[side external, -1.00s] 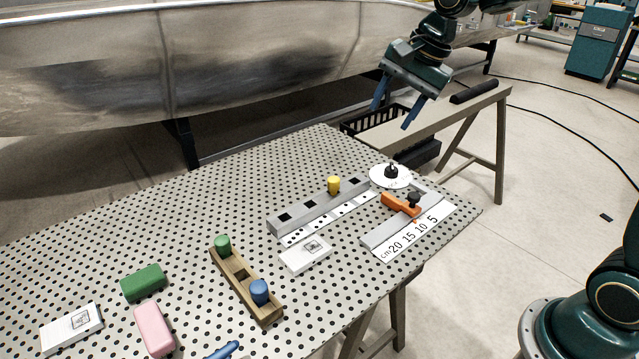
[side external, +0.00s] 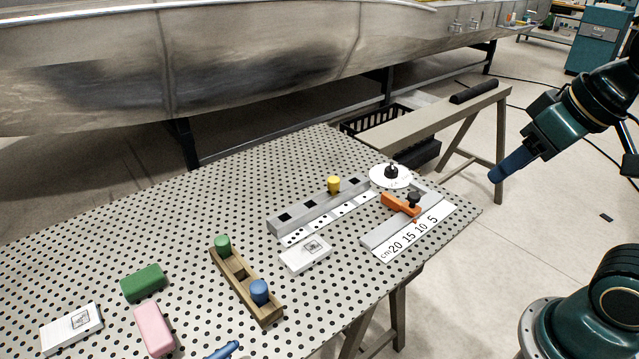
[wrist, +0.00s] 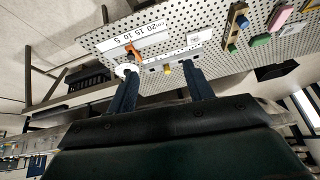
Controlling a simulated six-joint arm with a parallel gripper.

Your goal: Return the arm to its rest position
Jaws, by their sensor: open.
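My gripper (side external: 497,174) is off to the right of the perforated table in the side view, above the floor and clear of the tabletop. Its blue fingers point down and left. In the wrist view my gripper (wrist: 160,90) has its two fingers well apart with nothing between them. The table, seen beyond the fingers, carries a grey block with square holes (side external: 290,222) and a yellow peg (side external: 334,185) standing in it.
The perforated table (side external: 170,240) holds a wooden rack (side external: 240,276) with green and blue pegs, a green block (side external: 143,283), a pink block (side external: 154,329), an orange slider (side external: 400,204) and a white disc (side external: 378,178). A trestle bench (side external: 430,120) stands behind. A metal hull (side external: 250,60) spans the back.

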